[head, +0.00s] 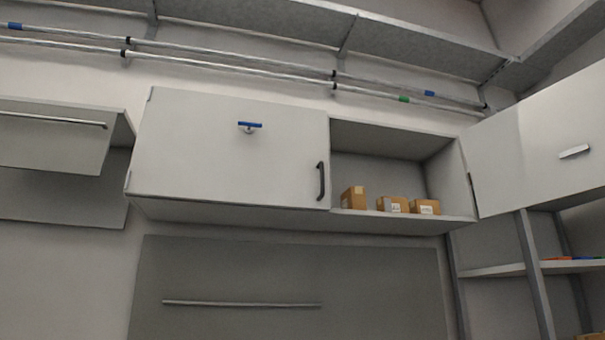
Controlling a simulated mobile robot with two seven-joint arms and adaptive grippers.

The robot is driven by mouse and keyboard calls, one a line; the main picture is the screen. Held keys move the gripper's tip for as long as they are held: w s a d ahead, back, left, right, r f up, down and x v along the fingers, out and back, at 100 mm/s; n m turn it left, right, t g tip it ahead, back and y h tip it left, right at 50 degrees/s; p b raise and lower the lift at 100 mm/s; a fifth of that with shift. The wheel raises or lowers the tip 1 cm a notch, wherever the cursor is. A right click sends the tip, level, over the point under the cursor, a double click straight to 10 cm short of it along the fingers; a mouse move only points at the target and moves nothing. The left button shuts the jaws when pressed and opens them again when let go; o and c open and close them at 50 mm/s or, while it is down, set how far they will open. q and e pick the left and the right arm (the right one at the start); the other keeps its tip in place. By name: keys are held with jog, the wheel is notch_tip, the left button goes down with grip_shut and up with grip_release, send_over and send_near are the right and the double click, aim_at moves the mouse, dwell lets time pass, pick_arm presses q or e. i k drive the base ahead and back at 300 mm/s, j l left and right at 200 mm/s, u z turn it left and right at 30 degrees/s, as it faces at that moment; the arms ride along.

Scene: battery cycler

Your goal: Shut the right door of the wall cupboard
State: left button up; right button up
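The white wall cupboard (400,217) hangs in the middle of the head view. Its right door (535,135) stands wide open, swung out to the right, and runs off the picture's right edge. A small light fitting (573,152) shows on this door. The left door (225,150) is shut, with a dark upright handle (321,181) at its right side and a blue-topped hook (249,126) on its face. Several small brown boxes (393,204) stand on the floor of the open right compartment. Neither of my grippers is in view.
Another grey cabinet (50,140) with a bar handle hangs at the left. Pipes (230,66) run along the wall above. Open shelving (495,270) stands at the lower right, below the open door. A grey panel (290,275) with a bar is below the cupboard.

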aim_at(514, 164)
jog(key=i+l, duration=0.15)
jog(key=l, duration=0.3)
jog(key=i+l+u, duration=0.1)
jog(key=l, duration=0.4)
jog(key=i+l, duration=0.15)
jog(key=l, duration=0.35)
jog(key=i+l, duration=0.15)
jog(key=l, duration=0.3)
jog(key=i+l+u, duration=0.1)
jog(key=l, duration=0.4)
jog(key=i+l, duration=0.1)
jog(key=l, duration=0.4)
jog(key=i+l, duration=0.1)
jog(key=l, duration=0.4)
jog(key=i+u, duration=0.05)
